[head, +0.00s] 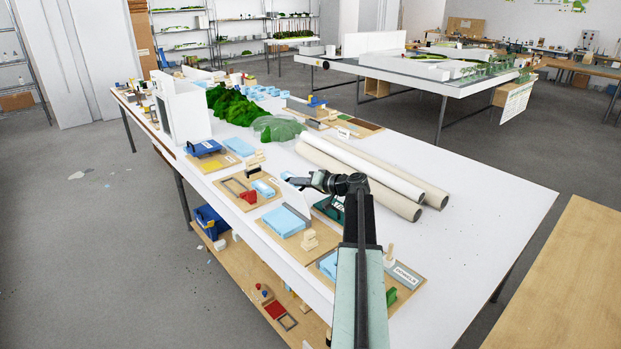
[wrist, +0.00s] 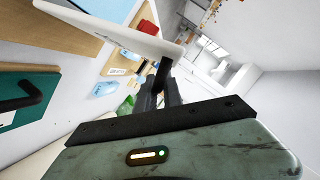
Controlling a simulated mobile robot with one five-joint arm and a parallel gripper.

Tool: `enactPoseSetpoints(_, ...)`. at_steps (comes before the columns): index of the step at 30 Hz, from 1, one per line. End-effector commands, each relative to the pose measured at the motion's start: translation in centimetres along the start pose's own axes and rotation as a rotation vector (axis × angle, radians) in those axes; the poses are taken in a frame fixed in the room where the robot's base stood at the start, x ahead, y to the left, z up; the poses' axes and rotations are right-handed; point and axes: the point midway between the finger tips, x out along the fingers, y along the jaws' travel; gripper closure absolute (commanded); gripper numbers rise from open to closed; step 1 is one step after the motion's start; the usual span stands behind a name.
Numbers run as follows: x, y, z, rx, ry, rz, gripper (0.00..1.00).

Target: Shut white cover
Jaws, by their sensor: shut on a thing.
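The white cover (wrist: 115,30) is a thin pale panel crossing the upper left of the wrist view. My gripper (wrist: 161,78) is shut on its near end. In the head view my gripper (head: 292,182) is over the middle of the long white table, above and behind a light blue block (head: 284,222) on a tan board. The arm reaches in from the lower right. The cover is very small in the head view, and I cannot tell its exact tilt or what it is joined to.
A dark green item (head: 330,208) is just beside my arm; it also shows in the wrist view (wrist: 28,98). Long rolled tubes (head: 365,175) lie to the right. Several boards with small blocks line the table's left edge. The table's right part (head: 470,220) is clear.

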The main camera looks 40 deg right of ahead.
Motion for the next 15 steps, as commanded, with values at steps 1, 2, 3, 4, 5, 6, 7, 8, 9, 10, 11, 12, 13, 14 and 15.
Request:
enactPoseSetpoints(1,0.1,-1.0,0.6,-0.043,-0.004,0.015,1.0)
enactPoseSetpoints(2,0.2,-1.3,0.8,-0.069,-0.004,0.025,1.0)
enactPoseSetpoints(3,0.4,-1.7,1.2,-0.106,-0.005,0.039,1.0)
enactPoseSetpoints(4,0.5,-1.9,1.4,-0.133,-0.004,0.049,1.0)
enactPoseSetpoints(5,0.6,-2.1,1.7,-0.159,-0.004,0.059,1.0)
enactPoseSetpoints(6,0.8,-2.5,2.1,-0.196,-0.005,0.073,1.0)
enactPoseSetpoints(7,1.0,-2.7,2.5,-0.223,-0.005,0.083,1.0)
enactPoseSetpoints(8,1.1,-3.0,2.8,-0.25,-0.005,0.092,1.0)
enactPoseSetpoints(9,1.3,-3.2,3.2,-0.286,-0.006,0.106,1.0)
enactPoseSetpoints(10,1.5,-3.4,3.5,-0.313,-0.006,0.116,1.0)
enactPoseSetpoints(11,1.7,-3.6,3.8,-0.339,-0.005,0.125,1.0)
enactPoseSetpoints(12,1.9,-3.9,4.3,-0.375,-0.006,0.139,1.0)
enactPoseSetpoints(13,2.0,-4.0,4.6,-0.402,-0.005,0.149,1.0)
enactPoseSetpoints(14,2.1,-4.2,4.9,-0.429,-0.005,0.158,1.0)
enactPoseSetpoints(15,2.4,-4.4,5.4,-0.464,-0.005,0.172,1.0)
